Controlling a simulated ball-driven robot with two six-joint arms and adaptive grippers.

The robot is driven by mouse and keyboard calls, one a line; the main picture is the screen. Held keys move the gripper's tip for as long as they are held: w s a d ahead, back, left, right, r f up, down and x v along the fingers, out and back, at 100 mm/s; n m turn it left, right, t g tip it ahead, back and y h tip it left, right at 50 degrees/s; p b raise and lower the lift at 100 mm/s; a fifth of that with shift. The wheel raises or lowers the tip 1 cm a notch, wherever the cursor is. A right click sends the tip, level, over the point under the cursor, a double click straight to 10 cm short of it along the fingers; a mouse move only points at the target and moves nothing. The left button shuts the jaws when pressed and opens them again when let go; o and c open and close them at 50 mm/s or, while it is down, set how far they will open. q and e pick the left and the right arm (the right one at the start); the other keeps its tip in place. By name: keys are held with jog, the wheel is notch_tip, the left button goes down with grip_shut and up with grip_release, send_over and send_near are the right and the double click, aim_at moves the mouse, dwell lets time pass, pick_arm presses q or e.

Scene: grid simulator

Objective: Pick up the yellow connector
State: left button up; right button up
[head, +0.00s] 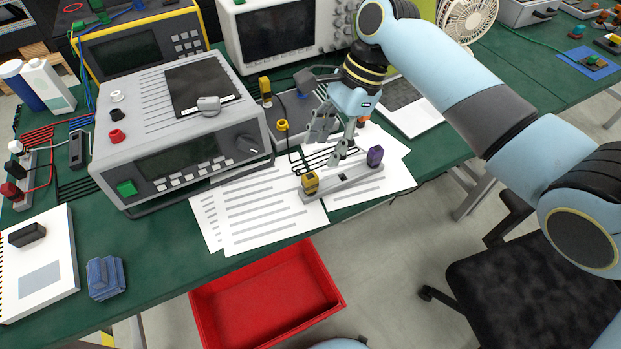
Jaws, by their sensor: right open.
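A yellow connector (310,182) with a dark part stands at the left end of a grey bar (342,184). A purple connector (375,156) stands at the bar's right end. The bar lies on printed papers near the table's front edge. My right gripper (327,150) reaches down from the upper right, open, with its fingers above and behind the bar. It is apart from the yellow connector, which is in front and to the left of it. Whether the fingers touch anything behind the bar I cannot tell. My left gripper is not in view.
A grey bench instrument (190,135) stands left of the papers (262,215). Other small yellow pieces (282,126) are farther back, beside a dark looped cable. A red bin (265,300) is below the table's front edge.

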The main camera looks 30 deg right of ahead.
aim_at(314, 175)
jog(key=x, duration=0.5)
jog(key=shift+b, duration=0.3)
jog(key=x, duration=0.5)
jog(key=shift+f+b, duration=0.25)
jog(key=shift+b, duration=0.05)
jog(key=shift+d, duration=0.1)
grip_shut()
